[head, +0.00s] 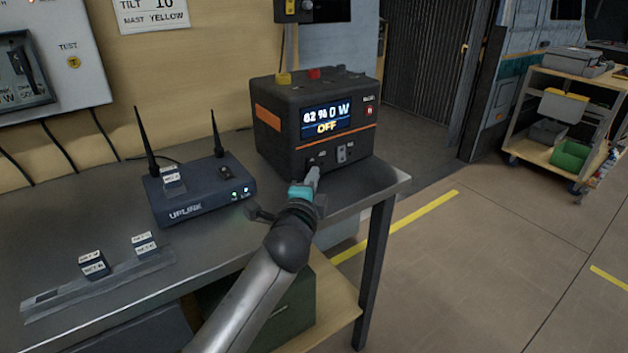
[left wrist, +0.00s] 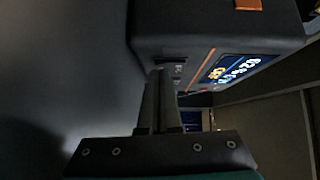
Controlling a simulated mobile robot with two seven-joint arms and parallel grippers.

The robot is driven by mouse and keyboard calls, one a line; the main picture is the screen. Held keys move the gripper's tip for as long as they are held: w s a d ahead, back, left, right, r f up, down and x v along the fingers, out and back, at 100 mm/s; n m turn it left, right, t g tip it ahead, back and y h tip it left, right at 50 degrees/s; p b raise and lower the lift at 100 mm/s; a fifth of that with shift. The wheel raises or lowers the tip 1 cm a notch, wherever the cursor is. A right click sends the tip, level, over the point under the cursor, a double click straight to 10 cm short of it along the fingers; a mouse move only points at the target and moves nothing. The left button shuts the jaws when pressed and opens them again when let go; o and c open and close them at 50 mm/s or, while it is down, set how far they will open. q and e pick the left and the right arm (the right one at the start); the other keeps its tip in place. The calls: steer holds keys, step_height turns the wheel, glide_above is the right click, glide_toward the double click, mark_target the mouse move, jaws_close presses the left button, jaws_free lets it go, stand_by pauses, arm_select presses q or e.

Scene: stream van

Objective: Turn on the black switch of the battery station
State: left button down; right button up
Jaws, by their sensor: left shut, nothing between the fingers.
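The battery station (head: 275,130) is a black box with orange stripes at the right end of the grey table. Its screen (head: 333,120) reads 62 %, 0 W and OFF. My left gripper (head: 313,175) is shut and empty, with its tips at the lower front of the station. The black switch (head: 312,162) appears at the lower front, just above the fingertips and partly hidden by them. In the left wrist view, the shut fingers (left wrist: 161,75) point at the station's front panel (left wrist: 181,62), close to it; I cannot tell whether they touch. My right gripper is not in view.
An UPLINK router (head: 200,195) with two antennas stands left of the station. A rail (head: 110,285) with small labelled blocks lies at the front left of the table (head: 130,235). A wooden cart (head: 533,148) with bins stands at the right. The floor between is clear.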

arm_select(q)
steer(key=shift+a, duration=0.1)
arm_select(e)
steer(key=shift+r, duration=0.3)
arm_select(q)
steer(key=shift+s+a+p, duration=0.1)
steer(key=shift+s+p, duration=0.3)
steer(key=shift+s, duration=0.15)
steer(key=s+a+p, duration=0.2)
steer(key=s+p, duration=0.2)
steer(key=s, duration=1)
steer(key=shift+r, duration=0.3)
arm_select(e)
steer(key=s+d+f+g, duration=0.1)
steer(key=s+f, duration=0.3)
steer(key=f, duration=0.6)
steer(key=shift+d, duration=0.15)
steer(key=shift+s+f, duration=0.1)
